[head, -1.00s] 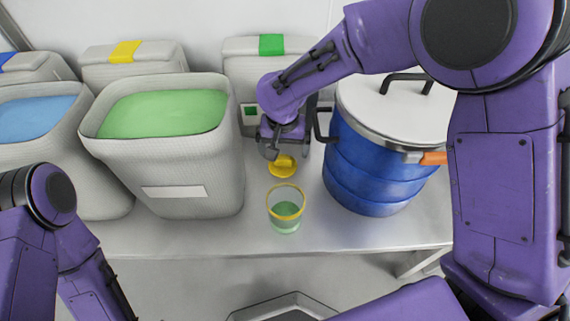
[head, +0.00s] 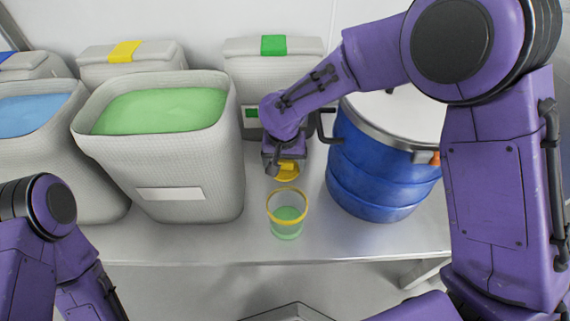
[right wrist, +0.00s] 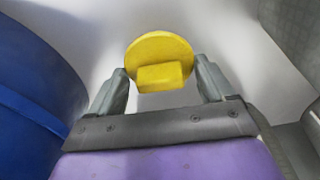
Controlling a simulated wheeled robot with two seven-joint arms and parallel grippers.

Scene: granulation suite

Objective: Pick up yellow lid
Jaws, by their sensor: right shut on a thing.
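The yellow lid (head: 288,173) is a round disc with a block-shaped handle, behind the cup in the head view. It also shows in the right wrist view (right wrist: 160,50). My right gripper (head: 284,166) is over the lid, shut on its handle. In the right wrist view its fingers (right wrist: 163,82) stand on either side of the handle. The lid is at or close to the table top; I cannot tell whether it touches. A clear cup (head: 287,217) with a yellow rim and green contents stands upright in front. My left arm shows at lower left, its gripper out of view.
A large grey bin of green powder (head: 190,165) stands left of the lid. A blue drum (head: 365,165) with a metal lid stands close on the right. A grey bin (head: 235,75) with a green tag is behind. The table's front edge (head: 330,262) is clear.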

